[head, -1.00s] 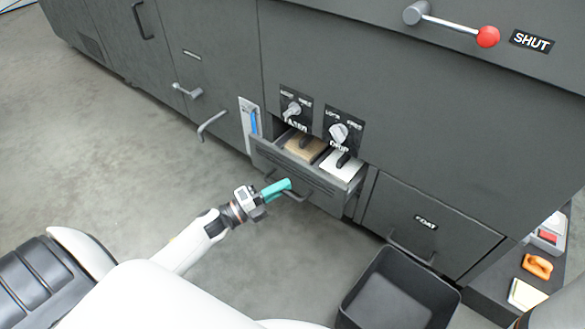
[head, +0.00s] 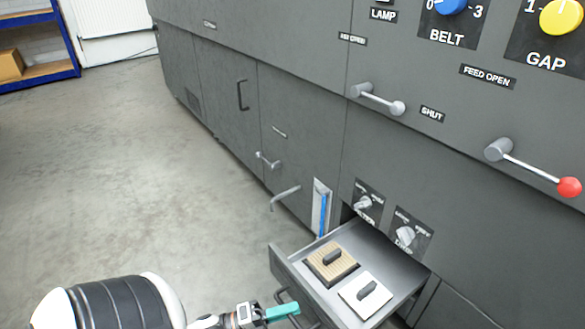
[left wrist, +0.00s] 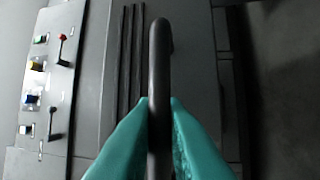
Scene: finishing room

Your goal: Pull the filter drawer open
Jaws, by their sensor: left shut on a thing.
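The filter drawer (head: 385,262) is pulled well out of the dark grey machine, at the lower middle of the head view. Inside it lie a tan filter (head: 331,262) and a white filter (head: 366,296), each with a dark grip on top. My left gripper (head: 292,311), with teal fingers, is at the drawer front near the bottom edge. In the left wrist view its fingers are shut on the dark bar handle (left wrist: 158,60), one on each side. The drawer's lower front is cut off by the head view's edge. My right gripper is not in view.
Two knobs (head: 364,203) (head: 405,236) sit on the panel above the drawer. A blue-striped gauge (head: 322,208) and a bent lever (head: 285,196) are to their left. Levers with a white knob (head: 397,108) and a red knob (head: 569,187) project above. Open floor (head: 110,190) lies left.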

